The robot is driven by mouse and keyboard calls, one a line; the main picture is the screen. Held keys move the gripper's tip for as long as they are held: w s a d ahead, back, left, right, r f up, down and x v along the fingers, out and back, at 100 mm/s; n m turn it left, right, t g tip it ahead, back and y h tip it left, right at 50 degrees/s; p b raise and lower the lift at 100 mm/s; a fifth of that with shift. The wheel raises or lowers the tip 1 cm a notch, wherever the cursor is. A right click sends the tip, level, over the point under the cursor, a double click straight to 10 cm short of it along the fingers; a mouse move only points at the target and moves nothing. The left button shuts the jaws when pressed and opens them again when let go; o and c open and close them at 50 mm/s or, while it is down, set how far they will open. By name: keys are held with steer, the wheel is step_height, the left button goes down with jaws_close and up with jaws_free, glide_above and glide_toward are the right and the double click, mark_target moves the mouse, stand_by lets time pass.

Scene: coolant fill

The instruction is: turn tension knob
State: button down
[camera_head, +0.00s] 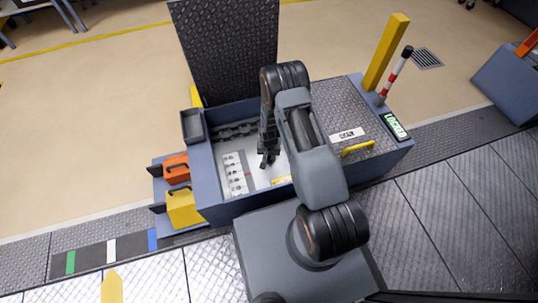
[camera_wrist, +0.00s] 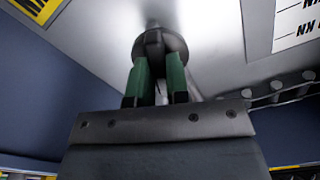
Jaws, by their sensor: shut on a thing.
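The tension knob (camera_wrist: 160,42) shows in the wrist view as a dark round disc with a raised grip, on a light grey panel (camera_wrist: 215,45). My gripper (camera_wrist: 158,66) has green-padded fingers on either side of the knob's grip and is shut on it. In the head view my gripper (camera_head: 267,158) reaches down into the open machine bay (camera_head: 206,160). There the knob is hidden behind my gripper and arm.
A raised dark lid (camera_head: 225,50) stands behind the bay. A white label sheet (camera_head: 240,173) lies inside, left of my gripper. Orange (camera_head: 176,168) and yellow (camera_head: 183,208) containers sit at the left. A yellow post (camera_head: 386,50) and striped pole (camera_head: 395,75) rise at the right.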

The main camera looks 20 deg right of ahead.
steer(key=m, duration=0.6)
steer(key=shift+m, duration=0.4)
stand_by(0.4)
steer(key=c, duration=1.1)
jaws_free()
steer(key=shift+r, duration=0.15)
step_height(320, 180, up, 14)
steer(key=p, duration=0.5)
steer(key=shift+f, duration=0.2)
